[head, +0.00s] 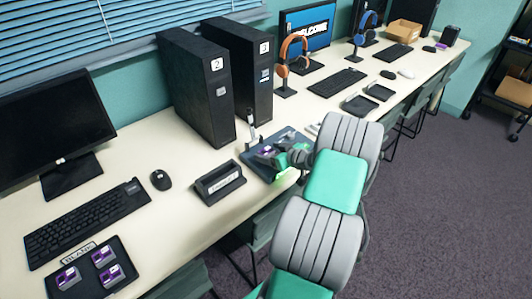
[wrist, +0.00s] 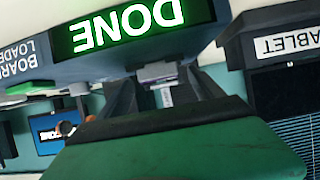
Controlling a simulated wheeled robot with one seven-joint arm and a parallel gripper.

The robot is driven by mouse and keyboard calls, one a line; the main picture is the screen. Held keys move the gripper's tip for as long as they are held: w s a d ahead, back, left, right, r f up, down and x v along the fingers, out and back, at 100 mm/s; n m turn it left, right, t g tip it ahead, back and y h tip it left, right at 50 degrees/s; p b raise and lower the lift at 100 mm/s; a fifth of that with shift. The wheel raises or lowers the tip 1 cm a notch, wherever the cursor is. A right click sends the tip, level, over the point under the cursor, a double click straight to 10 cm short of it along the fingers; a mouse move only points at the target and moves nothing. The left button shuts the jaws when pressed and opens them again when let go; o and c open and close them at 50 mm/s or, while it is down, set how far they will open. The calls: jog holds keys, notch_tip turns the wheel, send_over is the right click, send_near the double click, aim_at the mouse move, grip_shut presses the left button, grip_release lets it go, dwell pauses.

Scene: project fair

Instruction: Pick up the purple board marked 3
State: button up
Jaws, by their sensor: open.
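A board loader (head: 262,160) with a purple board (head: 267,151) on it stands on the desk; the number on this board is too small to read. Several purple boards (head: 104,254) lie on a dark tray (head: 122,283) labelled BLANK at the lower left; their marks are not legible. My gripper (head: 283,158) is at the loader's right side, and my arm hides part of it. In the wrist view, my gripper (wrist: 165,95) is open close to the loader (wrist: 60,75), whose green sign (wrist: 128,27) reads DONE, upside down. A small pale part (wrist: 160,75) shows between the fingers.
A dark labelled stand (head: 219,182) is left of the loader. Two black towers (head: 197,85), (head: 245,60) stand behind it, marked 2 and 3. A keyboard (head: 85,220), mouse (head: 161,180) and monitor (head: 55,125) are at left. Chairs (head: 425,100) line the desk's front.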

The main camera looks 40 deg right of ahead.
jog(key=shift+w+f, duration=0.2)
jog(key=shift+w, duration=0.1)
jog(key=c, duration=1.4)
jog(key=shift+r, duration=0.15)
jog(key=shift+c, duration=0.2)
